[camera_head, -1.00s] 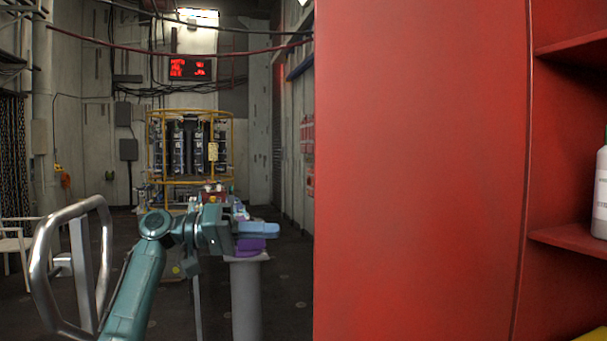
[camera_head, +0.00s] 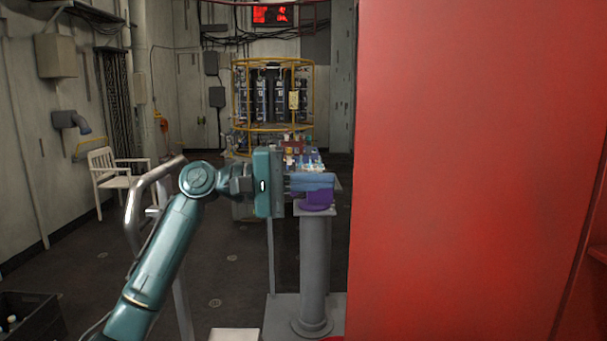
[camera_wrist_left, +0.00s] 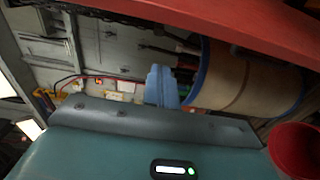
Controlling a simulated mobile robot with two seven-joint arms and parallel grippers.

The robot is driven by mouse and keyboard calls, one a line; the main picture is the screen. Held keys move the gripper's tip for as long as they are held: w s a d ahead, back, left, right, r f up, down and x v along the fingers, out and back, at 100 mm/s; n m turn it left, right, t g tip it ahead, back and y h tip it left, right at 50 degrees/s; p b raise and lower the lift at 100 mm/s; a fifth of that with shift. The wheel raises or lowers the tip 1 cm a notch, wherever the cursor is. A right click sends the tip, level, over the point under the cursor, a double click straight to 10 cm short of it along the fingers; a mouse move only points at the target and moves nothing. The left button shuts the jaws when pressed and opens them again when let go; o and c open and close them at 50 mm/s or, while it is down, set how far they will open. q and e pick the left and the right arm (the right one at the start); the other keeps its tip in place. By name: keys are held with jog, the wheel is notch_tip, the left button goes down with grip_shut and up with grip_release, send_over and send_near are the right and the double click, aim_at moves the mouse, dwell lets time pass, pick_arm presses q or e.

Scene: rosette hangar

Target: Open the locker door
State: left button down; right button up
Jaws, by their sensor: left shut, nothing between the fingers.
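A large smooth red panel of the locker (camera_head: 455,170) fills the right of the head view. It looks like the door standing out from the locker, but its hinge and handle do not show. My left gripper (camera_head: 318,182) is left of the panel's near edge, with its blue fingers pointing right towards it. The fingers are shut and empty. In the wrist view the fingers (camera_wrist_left: 161,86) are pressed together, and a red surface (camera_wrist_left: 210,28) runs along the top. I cannot tell whether the fingers touch the panel. My right gripper is not in view.
A grey pedestal (camera_head: 314,265) with a purple object (camera_head: 318,199) on top stands behind my fingers. A curved metal rail (camera_head: 140,205) stands beside my forearm. A white chair (camera_head: 110,175) and dark crate (camera_head: 28,318) are at left. Floor between is largely clear.

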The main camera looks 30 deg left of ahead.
pick_arm(q)
jog(key=d, duration=0.2)
jog(key=d+p, duration=0.2)
jog(key=d, duration=0.1)
jog(key=shift+s+d, duration=0.3)
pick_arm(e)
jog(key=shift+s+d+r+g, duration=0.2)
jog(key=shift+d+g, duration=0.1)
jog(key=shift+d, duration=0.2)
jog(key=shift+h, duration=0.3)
